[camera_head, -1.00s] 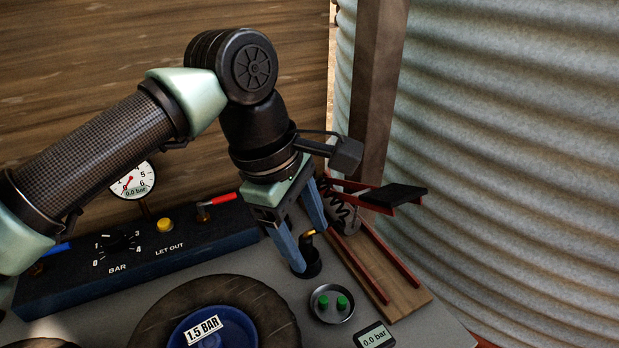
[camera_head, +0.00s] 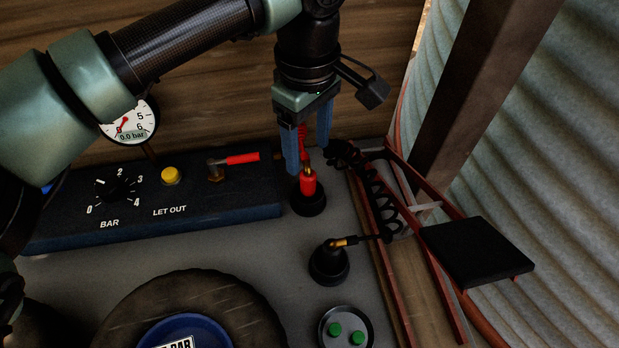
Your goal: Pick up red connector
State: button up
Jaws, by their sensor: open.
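The red connector (camera_head: 308,181) stands upright in a round black holder (camera_head: 308,203), with a brass top and a red coiled hose (camera_head: 302,138) rising behind it. My gripper (camera_head: 308,160) points down just above and around the top of the connector. Its two blue fingers are apart, one at the left and one at the right and farther back. The fingers partly hide the hose. I cannot tell whether either finger touches the connector.
A brass-tipped connector (camera_head: 346,242) on a black hose lies at a second black holder (camera_head: 329,264). A dark control box (camera_head: 240,205) with a red lever (camera_head: 242,158) is at left.

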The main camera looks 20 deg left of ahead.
aim_at(308, 168)
jog(key=f, duration=0.7)
jog(key=shift+s+f+b, duration=0.1)
jog(key=shift+s+b, duration=0.1)
jog(key=shift+b, duration=0.1)
grip_shut()
